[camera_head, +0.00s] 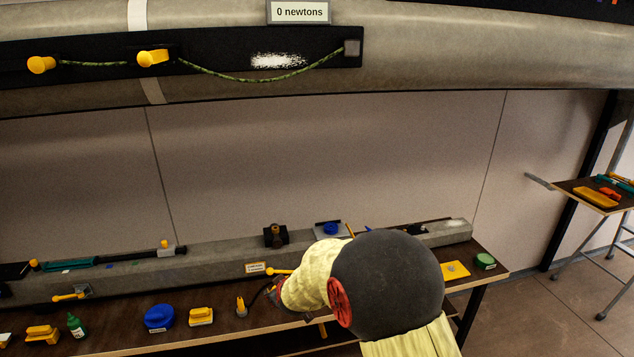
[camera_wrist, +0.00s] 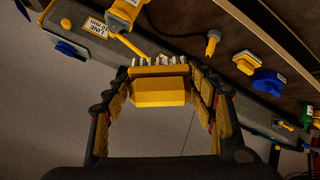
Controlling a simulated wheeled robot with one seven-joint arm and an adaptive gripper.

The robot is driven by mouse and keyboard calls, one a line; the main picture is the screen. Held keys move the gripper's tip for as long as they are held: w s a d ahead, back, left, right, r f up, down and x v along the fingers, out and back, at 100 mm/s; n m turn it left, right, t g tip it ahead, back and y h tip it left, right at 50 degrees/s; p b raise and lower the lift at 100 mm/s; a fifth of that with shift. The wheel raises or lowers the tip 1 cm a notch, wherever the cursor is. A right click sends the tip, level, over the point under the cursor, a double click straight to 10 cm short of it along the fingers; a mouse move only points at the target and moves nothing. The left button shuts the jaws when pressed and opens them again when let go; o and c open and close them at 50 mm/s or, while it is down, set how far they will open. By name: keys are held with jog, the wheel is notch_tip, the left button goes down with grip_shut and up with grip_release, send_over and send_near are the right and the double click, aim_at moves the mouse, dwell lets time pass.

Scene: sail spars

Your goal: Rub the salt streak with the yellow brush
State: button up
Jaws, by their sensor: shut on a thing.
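My gripper (camera_wrist: 160,84) is shut on the yellow brush (camera_wrist: 159,93), seen in the wrist view between both fingers. The brush's pale bristles point away from the palm. In the head view my arm hides the brush and most of the gripper, which is low over the bench. A white, speckled salt streak (camera_head: 278,61) lies on the black strip of the upper grey spar, well above my gripper and apart from the brush. A smaller pale patch (camera_head: 456,224) shows at the right end of the lower grey beam.
A green rope (camera_head: 250,79) hangs along the black strip from yellow pegs (camera_head: 153,57), just below the streak. A sign (camera_head: 299,12) reads "0 newtons". The bench holds a blue round thing (camera_head: 159,317), a yellow block (camera_head: 201,316) and a green bottle (camera_head: 76,325). The wall between is clear.

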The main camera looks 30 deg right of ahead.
jog(key=w+d+r+n+t+p, duration=0.1)
jog(key=d+r+n+t+p, duration=0.2)
jog(key=r, duration=1.3)
jog(key=w+d+r+n+t+p, duration=0.1)
jog(key=d+r+t+p, duration=0.25)
jog(key=r, duration=1.25)
jog(key=s+d+r+n+t+y+p, duration=0.1)
jog(key=s+r+t+p, duration=0.2)
jog(key=r, duration=1.3)
jog(key=s+d+r+n+t+y+p, duration=0.1)
jog(key=s+r+t+p, duration=0.3)
jog(key=r, duration=1.1)
jog(key=shift+w+d+r+g, duration=0.1)
jog(key=shift+w+d+g, duration=0.25)
jog(key=shift+w, duration=0.45)
jog(key=shift+w+d+r+g, duration=0.1)
jog(key=shift+w+d+g, duration=0.25)
jog(key=shift+w, duration=0.45)
jog(key=shift+w+d+r+g, duration=0.1)
jog(key=shift+w+d+g, duration=0.2)
jog(key=shift+w, duration=0.5)
jog(key=shift+w+d, duration=0.2)
jog(key=shift+w, duration=0.75)
jog(key=shift+a+f, duration=0.1)
